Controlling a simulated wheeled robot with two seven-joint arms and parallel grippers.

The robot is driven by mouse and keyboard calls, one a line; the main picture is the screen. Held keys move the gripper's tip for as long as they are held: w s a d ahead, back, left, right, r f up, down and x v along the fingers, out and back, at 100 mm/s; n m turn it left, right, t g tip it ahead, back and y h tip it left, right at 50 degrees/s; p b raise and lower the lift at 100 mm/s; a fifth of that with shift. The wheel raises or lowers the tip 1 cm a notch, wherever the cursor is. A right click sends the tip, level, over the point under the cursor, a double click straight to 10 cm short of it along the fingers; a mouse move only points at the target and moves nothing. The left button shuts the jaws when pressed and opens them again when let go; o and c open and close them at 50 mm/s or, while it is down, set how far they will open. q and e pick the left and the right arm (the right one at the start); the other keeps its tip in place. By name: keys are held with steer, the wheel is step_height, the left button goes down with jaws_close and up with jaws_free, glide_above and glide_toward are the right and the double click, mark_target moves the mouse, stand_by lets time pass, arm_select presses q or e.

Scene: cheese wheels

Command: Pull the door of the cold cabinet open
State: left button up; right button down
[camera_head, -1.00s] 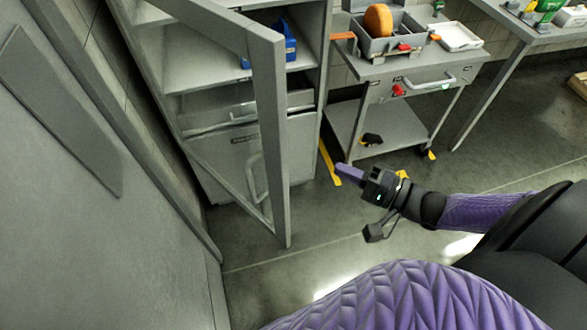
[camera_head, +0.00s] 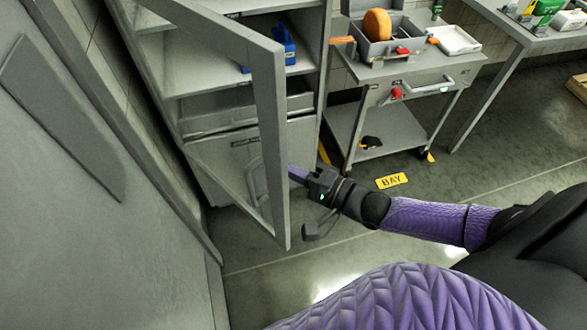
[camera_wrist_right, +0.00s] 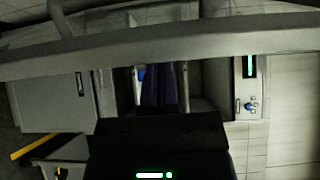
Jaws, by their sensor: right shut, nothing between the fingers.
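The cold cabinet (camera_head: 318,90) stands at the upper left with its glazed, grey-framed door (camera_head: 272,130) swung well open toward me. Through and beside the door I see shelves. My right gripper (camera_head: 298,175) is shut and empty, with its purple fingers pointing left at the free upright of the door frame. The fingertips end at that upright's edge; I cannot tell whether they touch it. In the right wrist view the fingers (camera_wrist_right: 162,85) lie just below the door's frame bar (camera_wrist_right: 160,47), which crosses the picture. My left gripper is out of view.
A blue object (camera_head: 284,45) sits on a cabinet shelf. A grey cart (camera_head: 420,80) with an open box, an orange cheese wheel (camera_head: 377,23) and a white tray (camera_head: 453,40) stands to the right. The floor between the door and the cart is clear.

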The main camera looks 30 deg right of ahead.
mark_target(252, 184)
steer(key=shift+m+t+h, duration=0.6)
steer(key=shift+m+h, duration=0.1)
steer(key=shift+h, duration=0.1)
steer(key=a+p, duration=0.1)
steer(key=a, duration=0.1)
steer(key=s+a+p, duration=0.1)
steer(key=a, duration=0.1)
steer(key=s+a+p, duration=0.1)
steer(key=a, duration=0.1)
steer(key=shift+a+r, duration=0.2)
steer(key=s+a, duration=0.1)
steer(key=a, duration=0.7)
steer(key=shift+s+f+h+p, duration=0.25)
steer(key=shift+h+p, duration=0.05)
steer(key=shift+p, duration=0.1)
